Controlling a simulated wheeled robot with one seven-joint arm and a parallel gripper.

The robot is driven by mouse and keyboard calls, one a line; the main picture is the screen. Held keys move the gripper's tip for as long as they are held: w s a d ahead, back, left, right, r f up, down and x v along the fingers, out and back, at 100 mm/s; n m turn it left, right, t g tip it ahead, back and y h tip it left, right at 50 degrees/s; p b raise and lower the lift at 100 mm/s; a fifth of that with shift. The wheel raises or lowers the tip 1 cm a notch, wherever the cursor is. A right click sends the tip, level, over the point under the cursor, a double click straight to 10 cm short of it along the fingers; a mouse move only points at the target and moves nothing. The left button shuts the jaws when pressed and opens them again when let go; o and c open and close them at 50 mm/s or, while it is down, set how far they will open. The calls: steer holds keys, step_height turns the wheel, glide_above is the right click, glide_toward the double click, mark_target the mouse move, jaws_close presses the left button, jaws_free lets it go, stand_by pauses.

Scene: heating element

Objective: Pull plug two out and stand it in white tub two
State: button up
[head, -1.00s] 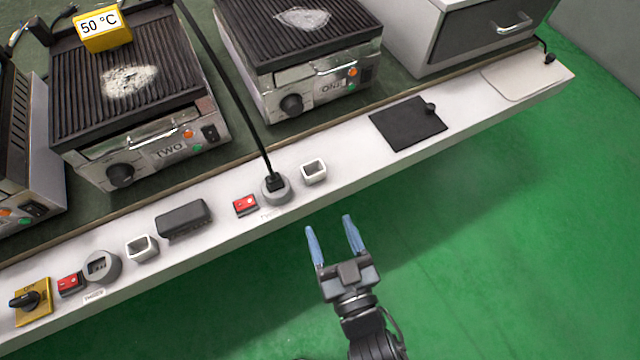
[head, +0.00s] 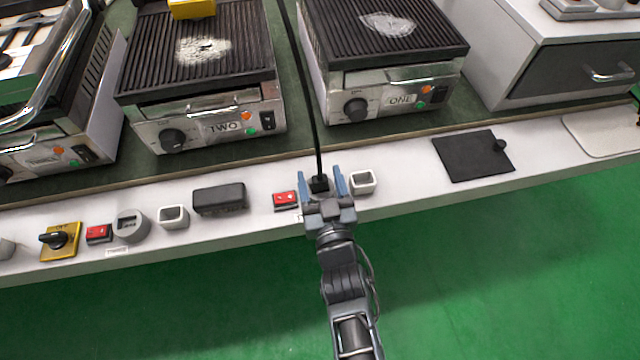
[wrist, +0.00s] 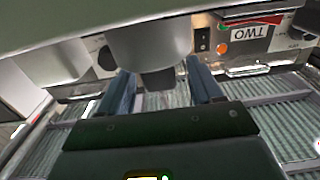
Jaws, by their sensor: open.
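A black plug (head: 319,184) with a black cord sits in a round grey socket on the white ledge. Its label is too small to read. My gripper (head: 325,180) is open, with its blue fingers on either side of the plug in the head view; I cannot tell whether they touch it. A square white tub (head: 361,183) stands just right of the socket, and another white tub (head: 172,216) stands further left; no number is readable on either. In the wrist view my open fingers (wrist: 160,90) show, with a dark grey block between them under a pale rounded shape.
A red switch (head: 285,200) is close left of the socket. A black block (head: 219,199), an empty round socket (head: 130,225) and a yellow knob plate (head: 59,241) lie further left. Grills TWO (head: 205,125) and ONE (head: 395,95) stand behind. A black board (head: 470,158) lies right.

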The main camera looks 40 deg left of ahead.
steer(key=shift+w+a, duration=0.15)
steer(key=shift+a, duration=0.05)
steer(key=shift+c, duration=0.4)
steer(key=c, duration=1)
steer(key=shift+r, duration=0.1)
